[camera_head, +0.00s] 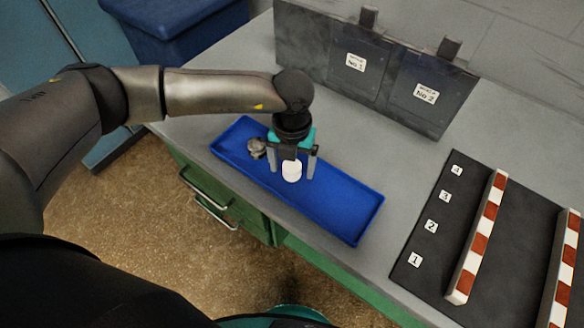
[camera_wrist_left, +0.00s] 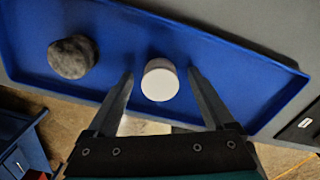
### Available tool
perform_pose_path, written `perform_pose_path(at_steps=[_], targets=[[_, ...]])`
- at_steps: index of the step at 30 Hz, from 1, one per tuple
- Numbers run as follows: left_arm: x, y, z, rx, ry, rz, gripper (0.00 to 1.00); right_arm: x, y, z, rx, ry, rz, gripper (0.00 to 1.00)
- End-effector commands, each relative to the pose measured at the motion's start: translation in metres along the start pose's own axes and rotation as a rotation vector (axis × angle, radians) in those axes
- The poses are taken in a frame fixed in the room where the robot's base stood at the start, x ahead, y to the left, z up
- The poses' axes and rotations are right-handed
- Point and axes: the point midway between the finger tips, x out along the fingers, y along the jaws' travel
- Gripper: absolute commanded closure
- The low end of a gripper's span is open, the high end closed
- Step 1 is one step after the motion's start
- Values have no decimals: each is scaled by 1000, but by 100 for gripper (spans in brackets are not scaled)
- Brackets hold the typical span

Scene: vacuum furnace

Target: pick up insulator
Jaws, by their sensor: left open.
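The insulator, a white cylinder (camera_head: 291,171), stands in the blue tray (camera_head: 345,213) on the grey table. In the left wrist view the white cylinder (camera_wrist_left: 160,80) shows its round top between my fingertips, with gaps on both sides. My left gripper (camera_head: 292,172) is open above the tray, its two fingers to either side of the white cylinder. The left wrist view also shows the gripper (camera_wrist_left: 160,75). My right gripper is not in view.
A grey rock-like lump (camera_head: 257,148) lies in the tray's left part. Dark boxes labelled No.1 (camera_head: 340,85) and No.2 (camera_head: 425,100) stand behind. A black numbered mat (camera_head: 440,240) with red-and-white bars (camera_head: 480,235) lies right. The tray's right half is empty.

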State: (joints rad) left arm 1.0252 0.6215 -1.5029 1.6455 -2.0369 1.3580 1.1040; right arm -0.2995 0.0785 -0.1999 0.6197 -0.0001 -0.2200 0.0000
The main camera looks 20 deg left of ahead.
Motion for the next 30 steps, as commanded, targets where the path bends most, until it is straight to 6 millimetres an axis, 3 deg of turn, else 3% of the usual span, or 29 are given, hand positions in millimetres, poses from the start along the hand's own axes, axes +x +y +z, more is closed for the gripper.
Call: perform_pose_path(at_steps=[4,27,30], targets=[[0,0,0,0,0,0,13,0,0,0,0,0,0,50],[-1,0,0,0,0,0,100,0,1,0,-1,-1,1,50],[-1,0,0,0,-1,-1,100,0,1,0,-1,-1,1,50]])
